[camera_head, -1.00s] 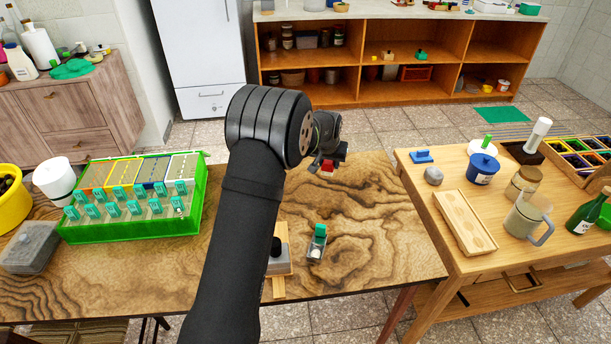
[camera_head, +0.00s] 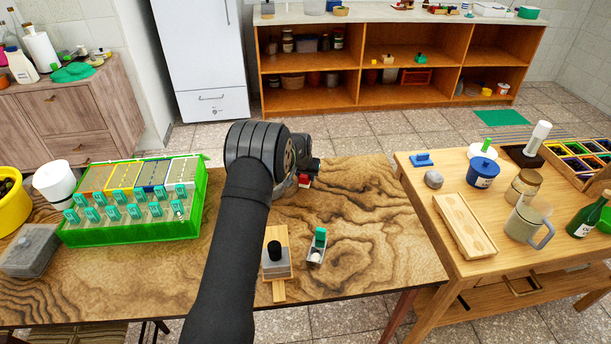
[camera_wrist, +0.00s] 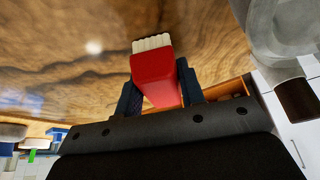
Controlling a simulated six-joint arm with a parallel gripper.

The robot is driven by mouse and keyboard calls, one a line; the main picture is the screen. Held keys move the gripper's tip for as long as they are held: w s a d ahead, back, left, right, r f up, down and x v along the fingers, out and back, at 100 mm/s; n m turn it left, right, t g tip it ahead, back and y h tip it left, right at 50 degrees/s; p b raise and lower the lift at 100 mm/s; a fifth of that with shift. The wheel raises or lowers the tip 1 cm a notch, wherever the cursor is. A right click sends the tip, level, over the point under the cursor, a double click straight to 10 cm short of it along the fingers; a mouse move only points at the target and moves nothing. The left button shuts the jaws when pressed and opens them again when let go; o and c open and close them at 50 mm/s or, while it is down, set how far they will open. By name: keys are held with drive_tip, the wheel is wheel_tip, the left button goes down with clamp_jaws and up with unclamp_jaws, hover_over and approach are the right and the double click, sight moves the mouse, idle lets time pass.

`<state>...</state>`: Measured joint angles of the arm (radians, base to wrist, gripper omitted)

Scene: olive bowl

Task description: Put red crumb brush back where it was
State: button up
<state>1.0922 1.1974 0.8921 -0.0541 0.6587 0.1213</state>
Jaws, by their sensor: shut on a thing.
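The red crumb brush (camera_wrist: 155,75) is a red block with pale bristles at one end. In the wrist view it sits between the two dark fingers of my gripper (camera_wrist: 160,88), which is shut on it. Its bristle end points up in that picture, toward the wood-grained table (camera_wrist: 80,45). In the head view only a small red part of the brush (camera_head: 304,181) shows beside my gripper (camera_head: 306,174), over the far part of the table (camera_head: 385,235). My arm hides part of the table. I cannot tell whether the brush touches the tabletop.
A green tray (camera_head: 190,215) with several teal-tagged pieces stands on the left of the table. A wooden board with a black-knobbed block (camera_head: 277,262) and a small green-topped container (camera_head: 318,247) stand near the front middle. The table's right part is clear. A side table (camera_head: 415,175) stands right.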

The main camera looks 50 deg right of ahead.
drive_tip(key=shift+f, duration=0.1)
drive_tip(key=o, duration=1)
drive_tip(key=v, duration=1.2)
